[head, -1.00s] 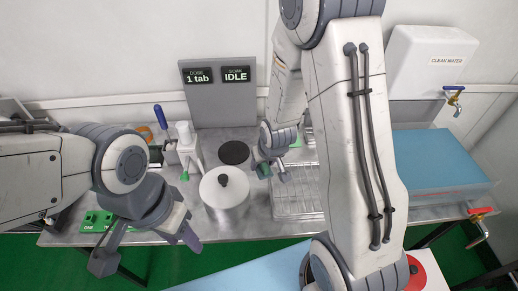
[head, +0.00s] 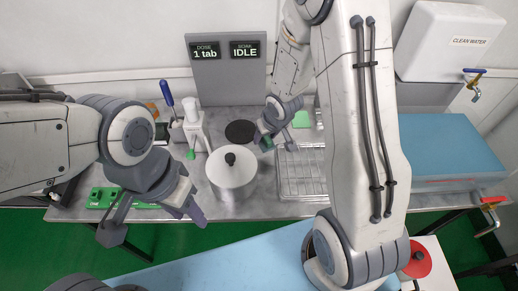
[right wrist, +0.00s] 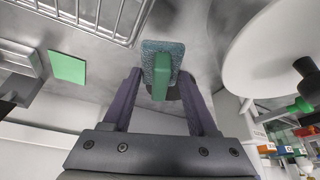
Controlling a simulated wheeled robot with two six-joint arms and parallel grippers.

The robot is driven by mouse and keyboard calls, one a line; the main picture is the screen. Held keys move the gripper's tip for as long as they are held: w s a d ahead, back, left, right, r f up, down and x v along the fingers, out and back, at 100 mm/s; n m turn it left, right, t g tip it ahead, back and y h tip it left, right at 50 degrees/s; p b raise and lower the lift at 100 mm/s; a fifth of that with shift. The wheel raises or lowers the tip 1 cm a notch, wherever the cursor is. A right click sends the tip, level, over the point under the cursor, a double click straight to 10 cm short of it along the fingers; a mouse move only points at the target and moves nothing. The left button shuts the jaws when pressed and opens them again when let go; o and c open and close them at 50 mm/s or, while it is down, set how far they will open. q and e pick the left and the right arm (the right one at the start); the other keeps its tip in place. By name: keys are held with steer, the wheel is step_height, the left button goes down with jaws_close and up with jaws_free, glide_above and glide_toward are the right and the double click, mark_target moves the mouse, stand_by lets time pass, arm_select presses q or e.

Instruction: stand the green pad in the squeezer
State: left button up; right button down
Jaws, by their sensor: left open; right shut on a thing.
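My right gripper (right wrist: 162,76) is shut on a pad (right wrist: 153,50) with a blue-grey face and a green grip. In the head view, the right gripper (head: 270,143) is above the bench between the lidded pot and the wire rack, and the pad is only a small green patch there. My left gripper (head: 158,222) is open and empty in front of the bench's front edge. I cannot clearly make out the squeezer. A grey metal fixture (right wrist: 18,64) at the left edge of the right wrist view is partly cut off.
A white lidded pot (head: 231,177) stands left of the right gripper, a wire rack (head: 302,175) right of it. A flat green square (head: 300,119) lies behind. A white dispenser (head: 194,128) and a display board (head: 228,75) stand back left. A blue-topped block (head: 450,150) is at right.

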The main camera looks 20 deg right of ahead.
mark_target(257, 152)
steer(key=shift+w+a+f+b, duration=0.45)
steer(key=shift+w+a+f, duration=0.5)
steer(key=shift+w+a, duration=0.1)
steer(key=shift+f+b, duration=0.95)
steer(key=shift+f, duration=0.95)
steer(key=shift+f, duration=0.1)
steer(key=shift+c, duration=0.9)
jaws_free()
